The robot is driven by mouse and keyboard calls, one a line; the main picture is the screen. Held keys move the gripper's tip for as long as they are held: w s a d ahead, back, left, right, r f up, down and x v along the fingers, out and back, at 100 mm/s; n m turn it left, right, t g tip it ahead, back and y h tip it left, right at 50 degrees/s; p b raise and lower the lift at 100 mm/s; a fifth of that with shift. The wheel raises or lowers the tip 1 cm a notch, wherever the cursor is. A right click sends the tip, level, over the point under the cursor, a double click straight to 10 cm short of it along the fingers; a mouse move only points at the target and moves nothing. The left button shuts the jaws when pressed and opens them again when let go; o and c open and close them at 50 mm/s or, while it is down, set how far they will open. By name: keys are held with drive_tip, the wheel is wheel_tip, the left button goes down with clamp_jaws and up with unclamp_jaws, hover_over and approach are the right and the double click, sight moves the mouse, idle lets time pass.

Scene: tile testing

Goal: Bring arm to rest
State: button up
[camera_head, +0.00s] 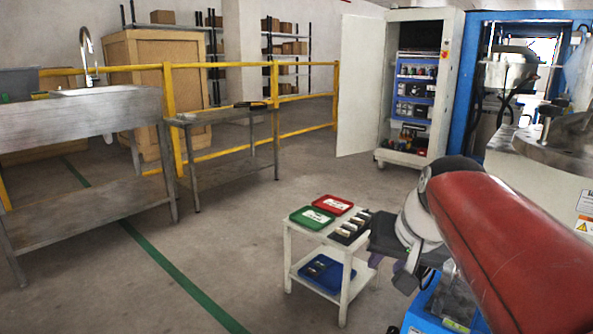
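My arm reaches in from the right edge, with a large red link in the foreground and a grey and white joint at its far end. The dark end of the arm, where my gripper (385,235) seems to be, is beside the right side of a small white two-shelf cart (289,252). I cannot make out its fingers or whether it holds anything. On the cart top lie a green tray (312,218), a red tray (333,204) and a black holder (349,229) with several small pieces. A blue tray (325,272) is on the lower shelf.
A blue and white machine (540,140) stands close at the right. An open white cabinet (417,90) is behind the cart. A metal sink table (80,120), a low bench (235,118) and a yellow railing (168,100) are at left. Floor around the green line (165,265) is clear.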

drive_tip(key=s+f+n+h, duration=0.1)
drive_tip(key=s+f+n, duration=0.1)
drive_tip(key=s+f, duration=1.05)
wheel_tip(320, 180, up, 13)
drive_tip(key=s+p, duration=0.2)
drive_tip(key=p, duration=0.9)
drive_tip(key=shift+s+p, duration=0.15)
drive_tip(key=shift+p, duration=0.15)
